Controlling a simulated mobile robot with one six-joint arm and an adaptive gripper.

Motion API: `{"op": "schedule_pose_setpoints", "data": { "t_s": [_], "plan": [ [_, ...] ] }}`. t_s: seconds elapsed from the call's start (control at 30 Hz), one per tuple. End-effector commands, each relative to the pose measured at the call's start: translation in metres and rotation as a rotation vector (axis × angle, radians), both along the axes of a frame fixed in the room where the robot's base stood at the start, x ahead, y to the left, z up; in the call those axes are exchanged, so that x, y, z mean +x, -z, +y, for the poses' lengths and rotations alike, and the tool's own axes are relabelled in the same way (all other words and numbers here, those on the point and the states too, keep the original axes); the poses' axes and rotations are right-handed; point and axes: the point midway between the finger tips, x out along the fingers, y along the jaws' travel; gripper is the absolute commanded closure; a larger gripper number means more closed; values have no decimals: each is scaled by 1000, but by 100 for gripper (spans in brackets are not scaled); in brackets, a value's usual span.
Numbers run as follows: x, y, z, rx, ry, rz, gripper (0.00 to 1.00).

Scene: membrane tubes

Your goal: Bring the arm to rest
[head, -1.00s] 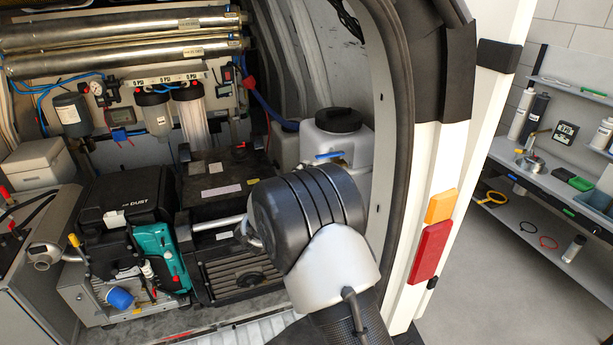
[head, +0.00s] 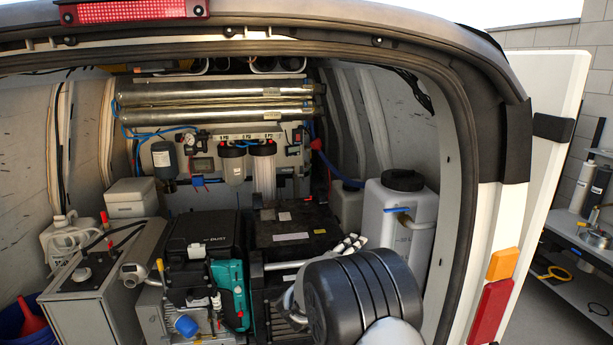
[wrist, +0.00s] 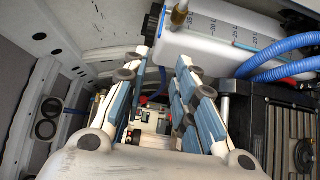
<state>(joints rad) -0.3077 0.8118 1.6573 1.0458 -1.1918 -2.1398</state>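My gripper (wrist: 164,72) shows in the wrist view with its blue-padded fingers apart and nothing held between them. In the head view my gripper (head: 350,245) is partly hidden behind my black wrist joint. Its light fingertips show beyond that joint, inside the open back of the van. They appear in front of the black case and left of the white tank. I cannot tell the exact clearance to either.
The steel membrane tubes (head: 215,105) run across the back wall above the filter housings. A white tank (head: 398,222) stands right of my arm, and a black case (head: 292,226) lies beyond it. A teal pump (head: 229,290) is at left. The van's door frame is at right.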

Motion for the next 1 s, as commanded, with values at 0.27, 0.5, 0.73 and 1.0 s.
{"op": "schedule_pose_setpoints", "data": {
  "t_s": [0.27,0.5,0.73,1.0],
  "plan": [
    [3,-6,13,255,-167,-50,74],
    [-19,-9,33,543,-324,-48,74],
    [-104,20,54,953,-433,79,74],
    [-271,114,47,1341,-227,333,74]
  ]
}}
